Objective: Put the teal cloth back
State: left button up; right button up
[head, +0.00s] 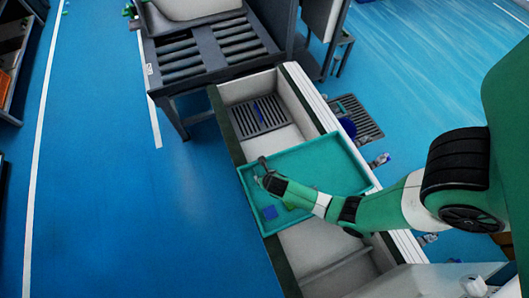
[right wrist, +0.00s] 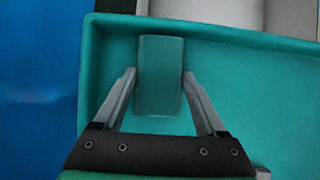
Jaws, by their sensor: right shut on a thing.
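The teal cloth (right wrist: 160,72) shows in the right wrist view as a small upright rectangle. It is between the two fingers of my right gripper (right wrist: 159,80), which is shut on it. Behind it is the teal tray (right wrist: 95,70), nearly the same colour. In the head view my right gripper (head: 262,172) is over the left part of the teal tray (head: 325,160). I cannot tell the cloth apart there, nor whether it touches the tray floor. My left gripper is in neither view.
A small blue item (head: 270,212) lies in the tray's near left corner. The tray sits across a long pale trough (head: 322,245). A grey roller stand (head: 210,50) is behind it. Small items (head: 379,160) lie right of the trough. The blue floor at left is clear.

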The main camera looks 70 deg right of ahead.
jog(key=shift+f, duration=0.1)
jog(key=o, duration=1.2)
jog(key=shift+o, duration=0.2)
jog(key=p+v, duration=1.1)
jog(key=v, duration=0.1)
